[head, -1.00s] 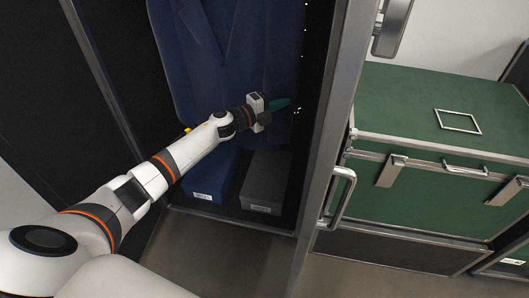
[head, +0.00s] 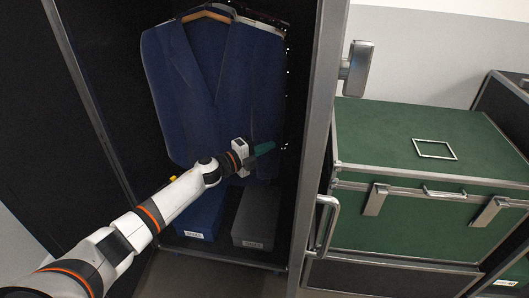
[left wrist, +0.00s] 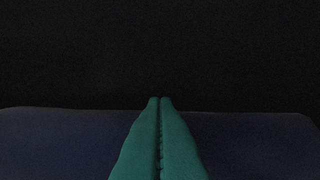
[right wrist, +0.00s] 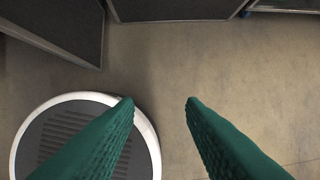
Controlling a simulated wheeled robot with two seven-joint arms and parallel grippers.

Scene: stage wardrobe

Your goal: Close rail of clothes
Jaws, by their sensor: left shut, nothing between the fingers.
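The rail of clothes is a dark open case (head: 303,130) with a metal-edged frame. A blue suit jacket (head: 190,90) hangs inside on a wooden hanger (head: 207,16). My left gripper (head: 264,149) is inside the case, in front of the lower right part of the jacket; its green fingers are shut and empty. In the left wrist view the fingers (left wrist: 160,100) meet, with dark blue below and a black surface beyond. My right gripper (right wrist: 160,101) is open and empty above the floor; it is not seen in the head view.
A blue box (head: 200,222) and a grey box (head: 256,215) stand on the case bottom. A metal handle (head: 328,222) is on the case's right edge. A green trunk (head: 400,150) stands to the right.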

